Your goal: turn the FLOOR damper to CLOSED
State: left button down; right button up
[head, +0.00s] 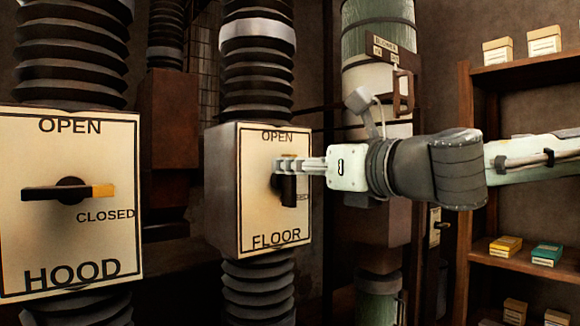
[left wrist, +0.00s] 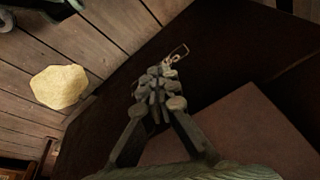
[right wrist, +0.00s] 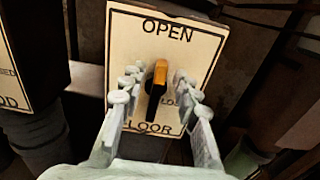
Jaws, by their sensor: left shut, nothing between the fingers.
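The FLOOR damper is a cream box with a plate (head: 262,215) lettered OPEN at the top and CLOSED at the right, partly covered. Its black handle (head: 289,191) stands about upright; in the right wrist view its yellow tip (right wrist: 160,70) points up towards OPEN. My right gripper (head: 284,166) reaches in from the right at the handle. In the right wrist view its fingers (right wrist: 158,83) are open, one on each side of the handle, with gaps showing. My left gripper (left wrist: 158,90) is shut and empty, away from the damper and outside the head view.
The HOOD damper (head: 70,235) stands at the left, its yellow tip pointing right to CLOSED. Ribbed ducts run above and below both boxes. A shelf (head: 520,265) with small boxes stands at the right. A pale yellow lump (left wrist: 60,87) lies by planks in the left wrist view.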

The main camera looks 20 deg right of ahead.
jog(key=shift+x, duration=0.95)
grip_shut()
